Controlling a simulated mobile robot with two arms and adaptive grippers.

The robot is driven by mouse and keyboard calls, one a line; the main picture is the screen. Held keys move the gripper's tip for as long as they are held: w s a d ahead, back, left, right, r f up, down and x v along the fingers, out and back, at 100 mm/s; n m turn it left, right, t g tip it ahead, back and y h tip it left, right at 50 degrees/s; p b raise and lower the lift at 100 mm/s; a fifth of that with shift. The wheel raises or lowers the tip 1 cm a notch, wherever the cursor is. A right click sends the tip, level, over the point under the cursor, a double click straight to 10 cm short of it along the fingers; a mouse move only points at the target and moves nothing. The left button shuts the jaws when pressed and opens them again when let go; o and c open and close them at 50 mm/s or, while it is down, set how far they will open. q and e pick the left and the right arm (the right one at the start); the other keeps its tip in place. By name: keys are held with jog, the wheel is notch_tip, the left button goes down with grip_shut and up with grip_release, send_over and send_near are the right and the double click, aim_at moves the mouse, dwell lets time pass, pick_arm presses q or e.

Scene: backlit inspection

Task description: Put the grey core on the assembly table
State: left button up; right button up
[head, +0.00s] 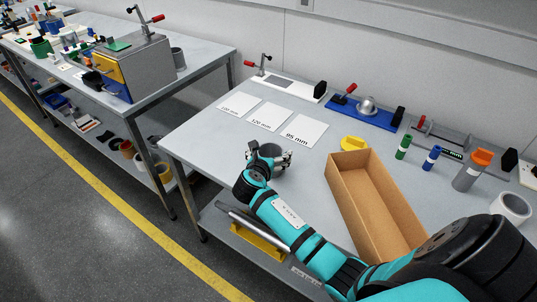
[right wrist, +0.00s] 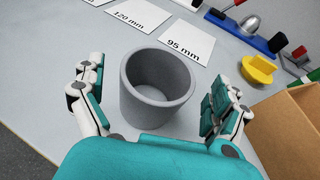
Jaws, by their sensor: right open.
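The grey core (right wrist: 157,88) is a hollow grey cylinder standing upright on the grey table (head: 200,145). My right gripper (right wrist: 160,100) is open around it, with one finger on each side and gaps visible between the fingers and the core. In the head view my right gripper (head: 268,158) partly hides the core (head: 270,151). My left gripper is not in view.
White cards marked 120 mm (head: 270,116) and 95 mm (head: 304,130) lie behind the core. An open cardboard box (head: 335,185) stands to the right, near a yellow part (head: 354,143). Fixtures and cylinders line the back. Another table (head: 205,56) stands at left across a gap.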

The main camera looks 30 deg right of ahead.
jog(key=shift+s+a+r, duration=0.15)
jog(key=shift+r, duration=0.05)
jog(key=v, duration=1.2)
jog(key=a+f+m+t+y, duration=0.1)
jog(key=a+f+m+y, duration=0.35)
jog(key=f, duration=0.35)
jog(key=a+f+m+t+y, duration=0.1)
jog(key=a+f+m+y, duration=0.4)
jog(key=f, duration=0.3)
jog(key=s+f+m+g, duration=0.25)
jog(key=s+f, duration=0.35)
jog(key=f, duration=0.3)
jog(key=s+f+m+g, duration=0.25)
jog(key=s+f, duration=0.35)
jog(key=f, duration=0.3)
jog(key=s+d+f+m+g, duration=0.1)
jog(key=s+f+m, duration=0.2)
jog(key=s+f, duration=0.3)
jog(key=s+d+f+m+g, duration=0.2)
jog(key=s+f, duration=0.4)
jog(key=s, duration=0.9)
jog(key=s+d+f+m+g, duration=0.1)
jog(key=s+f+m, duration=0.3)
jog(key=s, duration=0.6)
jog(key=shift+s+d+f+m+g, duration=0.35)
jog(key=shift+f+g, duration=0.25)
jog(key=shift+f, duration=0.3)
